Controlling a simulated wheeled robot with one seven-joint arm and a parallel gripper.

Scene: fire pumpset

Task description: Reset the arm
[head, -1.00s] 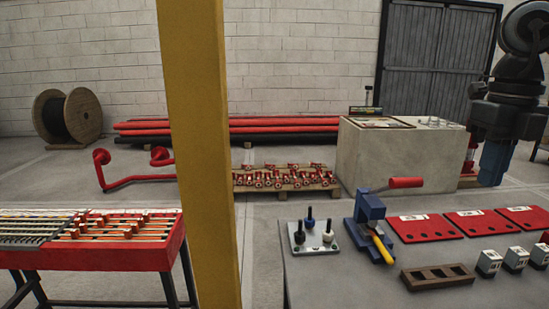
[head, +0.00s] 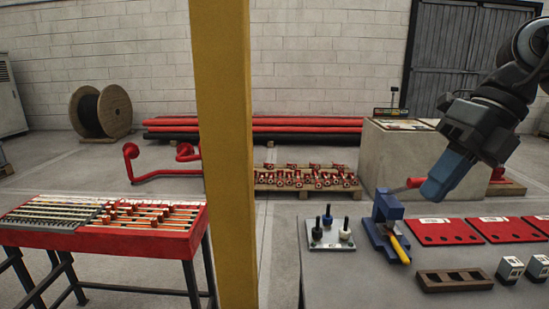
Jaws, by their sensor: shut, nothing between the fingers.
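My arm comes in from the top right of the head view. My gripper (head: 437,190) is at its lower end, a blue-grey block pointing down and left. It is shut and I see nothing held in it.
The grey table (head: 350,280) carries a plate with three knobs (head: 330,234), red plates (head: 445,231), a brown slotted block (head: 453,279) and small grey blocks (head: 509,268). A yellow post (head: 226,150) stands left of the table. A red rack table (head: 140,232) is further left.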

